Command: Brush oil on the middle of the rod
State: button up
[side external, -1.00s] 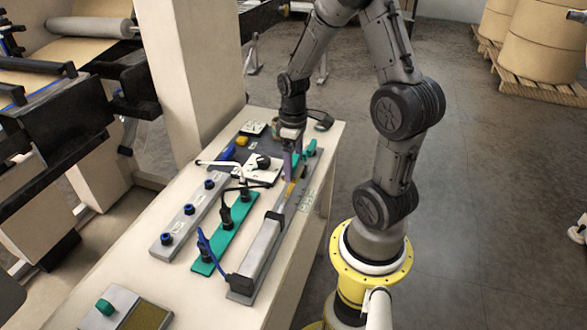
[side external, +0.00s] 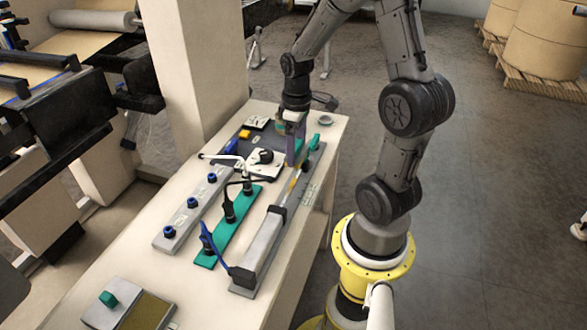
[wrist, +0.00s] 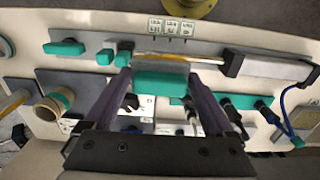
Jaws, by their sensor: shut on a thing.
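The thin rod (wrist: 198,59) extends left from a grey cylinder body (wrist: 265,68) in the wrist view and has an amber stretch along it. The rod (side external: 295,180) also shows in the side view, below my gripper. My gripper (side external: 293,150) is shut on a teal-handled brush (wrist: 160,82), which sits between its two purple-grey fingers. The brush's pale far edge overlaps the rod in the wrist view. I cannot tell whether it touches the rod. A round pot with a teal band (wrist: 57,103) stands left of the fingers.
A teal strip with black plugs (side external: 228,225) and a grey strip with blue knobs (side external: 190,213) lie left of the cylinder. A white plate with a lever (side external: 262,168) is close to my gripper. A control box (side external: 128,305) stands at the front.

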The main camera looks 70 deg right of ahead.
jog(key=shift+s+a+f+m, duration=0.1)
jog(key=shift+a+m, duration=0.05)
jog(key=shift+m, duration=0.15)
jog(key=a, duration=0.7)
jog(key=shift+a+f, duration=0.2)
jog(key=shift+f, duration=2.15)
jog(key=shift+f, duration=0.5)
jog(key=shift+d, duration=0.15)
